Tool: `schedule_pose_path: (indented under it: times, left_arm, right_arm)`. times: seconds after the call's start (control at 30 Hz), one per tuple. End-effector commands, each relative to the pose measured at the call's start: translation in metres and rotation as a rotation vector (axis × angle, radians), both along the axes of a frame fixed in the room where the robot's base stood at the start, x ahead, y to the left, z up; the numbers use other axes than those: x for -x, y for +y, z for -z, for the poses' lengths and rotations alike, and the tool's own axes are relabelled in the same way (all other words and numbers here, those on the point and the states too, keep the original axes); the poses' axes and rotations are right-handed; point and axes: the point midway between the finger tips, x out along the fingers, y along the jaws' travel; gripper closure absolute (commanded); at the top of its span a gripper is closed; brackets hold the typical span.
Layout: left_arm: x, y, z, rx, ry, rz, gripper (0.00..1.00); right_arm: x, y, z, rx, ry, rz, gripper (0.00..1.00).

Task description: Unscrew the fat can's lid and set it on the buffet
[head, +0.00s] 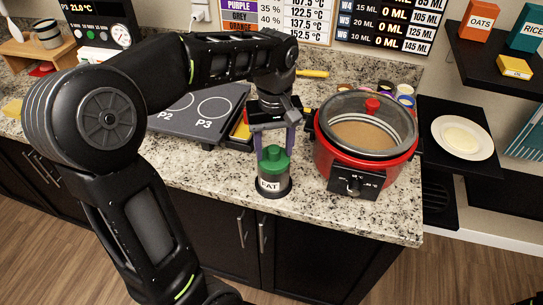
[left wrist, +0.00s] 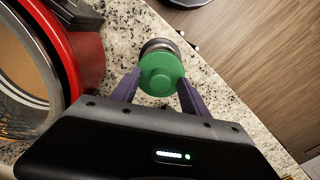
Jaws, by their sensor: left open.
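The fat can (head: 270,185) stands upright on the speckled counter near its front edge, with "FAT" on its label. Its green lid (head: 273,160) is on top, and a knob rises from the middle. In the left wrist view the green lid (left wrist: 161,72) is between the fingertips. My left gripper (head: 273,143) points down over the can from above. Its two purple fingers are apart, one on each side of the lid; the left wrist view shows them as well (left wrist: 158,88). I cannot tell whether they touch it. My right gripper is not in view.
A red slow cooker (head: 318,155) with a glass lid stands close to the right of the can. A dark hob (head: 190,115) lies to the left. The granite counter (head: 222,170) is bare left of the can. A white plate (head: 462,138) sits further right.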

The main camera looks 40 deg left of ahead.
Motion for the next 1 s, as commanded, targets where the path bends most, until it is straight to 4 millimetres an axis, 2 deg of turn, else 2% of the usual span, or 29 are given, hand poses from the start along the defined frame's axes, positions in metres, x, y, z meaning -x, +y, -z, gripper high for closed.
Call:
schedule_pose_path:
  times: [0.1,0.43,0.73,1.0]
  left_arm:
    - [0.0002,0.0001,-0.0001,0.000,0.001,0.082,0.47]
    - [0.0002,0.0001,-0.0001,0.000,0.001,0.118,0.47]
    - [0.0004,0.0000,-0.0004,0.000,0.001,0.458,0.47]
    - [0.0003,0.0000,0.0003,0.000,0.001,0.487,0.49]
  right_arm:
    - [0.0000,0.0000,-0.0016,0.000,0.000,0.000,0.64]
    - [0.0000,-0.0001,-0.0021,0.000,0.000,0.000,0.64]
    - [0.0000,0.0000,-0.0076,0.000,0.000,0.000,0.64]
    - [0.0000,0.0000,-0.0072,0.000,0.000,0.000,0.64]
